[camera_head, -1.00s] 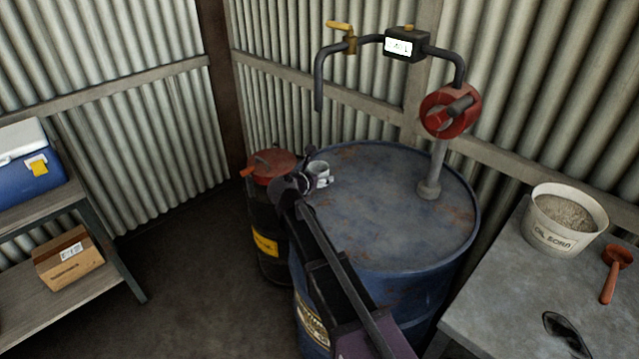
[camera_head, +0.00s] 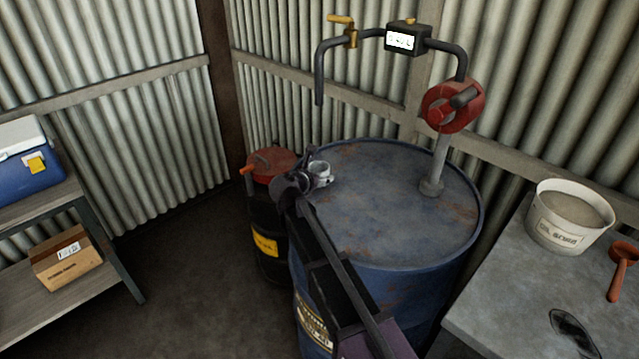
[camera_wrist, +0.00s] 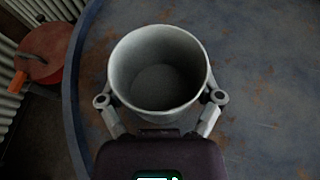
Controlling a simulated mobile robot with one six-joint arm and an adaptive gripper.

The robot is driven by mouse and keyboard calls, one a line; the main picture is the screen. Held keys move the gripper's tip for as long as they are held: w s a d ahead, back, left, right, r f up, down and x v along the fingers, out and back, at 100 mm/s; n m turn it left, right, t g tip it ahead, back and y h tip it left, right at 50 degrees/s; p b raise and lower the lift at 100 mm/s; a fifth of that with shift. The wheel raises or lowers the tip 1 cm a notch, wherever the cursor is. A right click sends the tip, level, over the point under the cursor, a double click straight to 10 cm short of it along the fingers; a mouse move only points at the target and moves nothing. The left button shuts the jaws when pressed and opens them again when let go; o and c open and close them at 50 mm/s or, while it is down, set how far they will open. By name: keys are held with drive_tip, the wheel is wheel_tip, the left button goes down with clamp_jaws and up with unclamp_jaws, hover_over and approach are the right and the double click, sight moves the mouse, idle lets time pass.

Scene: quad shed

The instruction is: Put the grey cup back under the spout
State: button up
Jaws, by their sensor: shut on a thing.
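The grey cup (camera_head: 321,173) is upright at the left edge of the blue drum's top. My gripper (camera_head: 312,178) is shut on it. In the wrist view the cup (camera_wrist: 158,72) is empty, with my gripper's fingers (camera_wrist: 160,100) on both sides of it. I cannot tell whether its base touches the drum top. The spout (camera_head: 319,88) is the dark pipe end hanging down above the drum's back left edge, with a brass tap above it. The cup is below the spout's height, and its exact alignment with the spout is hard to tell.
The blue drum (camera_head: 400,215) carries a pump with a red body (camera_head: 452,106) at its right. A black can with a red lid (camera_head: 262,215) stands left of the drum. A bench with a tub (camera_head: 568,218) is at right, a shelf with a cooler at left.

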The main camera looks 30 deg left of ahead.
drive_tip(key=shift+f+b, duration=0.3)
drive_tip(key=shift+f, duration=0.3)
drive_tip(key=shift+f, duration=0.1)
drive_tip(key=o, duration=1)
drive_tip(key=shift+s+r, duration=0.1)
drive_tip(key=shift+r, duration=0.2)
drive_tip(key=p+v, duration=0.4)
drive_tip(key=v, duration=0.6)
drive_tip(key=shift+s+r, duration=0.15)
drive_tip(key=shift+s, duration=0.1)
drive_tip(key=shift+s+r+p, duration=0.15)
drive_tip(key=shift+s+p, duration=0.15)
drive_tip(key=shift+s, duration=0.25)
drive_tip(key=shift+a, duration=0.1)
